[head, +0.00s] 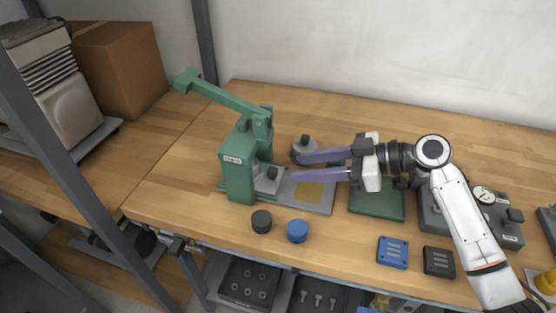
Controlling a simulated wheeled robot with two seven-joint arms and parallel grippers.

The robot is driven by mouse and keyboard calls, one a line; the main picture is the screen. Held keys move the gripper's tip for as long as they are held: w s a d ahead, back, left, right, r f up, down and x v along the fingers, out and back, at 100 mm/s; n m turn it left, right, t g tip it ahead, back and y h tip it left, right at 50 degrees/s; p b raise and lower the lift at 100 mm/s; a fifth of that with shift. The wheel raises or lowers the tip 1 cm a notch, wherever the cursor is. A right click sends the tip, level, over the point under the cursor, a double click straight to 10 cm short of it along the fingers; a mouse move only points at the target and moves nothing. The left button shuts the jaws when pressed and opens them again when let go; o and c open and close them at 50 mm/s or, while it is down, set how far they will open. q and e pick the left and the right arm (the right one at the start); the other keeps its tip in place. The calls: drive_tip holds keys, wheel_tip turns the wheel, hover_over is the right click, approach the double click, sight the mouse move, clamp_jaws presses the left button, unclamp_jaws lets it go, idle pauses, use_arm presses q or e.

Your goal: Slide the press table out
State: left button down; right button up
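A green press (240,165) with a long lever (215,92) raised to the upper left stands on the wooden bench. Its press table, a flat grey plate (318,202) with a tan square on it, extends right from under the press. A small dark piece (272,173) sits at the plate's left end, by the press. My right gripper (296,167) comes in from the right, its two purple fingers pointing left toward the press. The fingers are apart with nothing seen between them, and they cover part of the plate's far side. I cannot tell whether they touch anything. My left gripper is out of view.
A grey round piece with a knob (303,149) stands behind the fingers. A black cap (261,221) and a blue cap (297,231) sit in front. A green mat (377,204), blue block (393,252) and black block (438,262) lie right. The bench's back is clear.

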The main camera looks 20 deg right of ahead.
sight(274, 170)
drive_tip(key=p+x, duration=0.1)
drive_tip(key=x, duration=0.6)
drive_tip(key=shift+w, duration=0.1)
clamp_jaws()
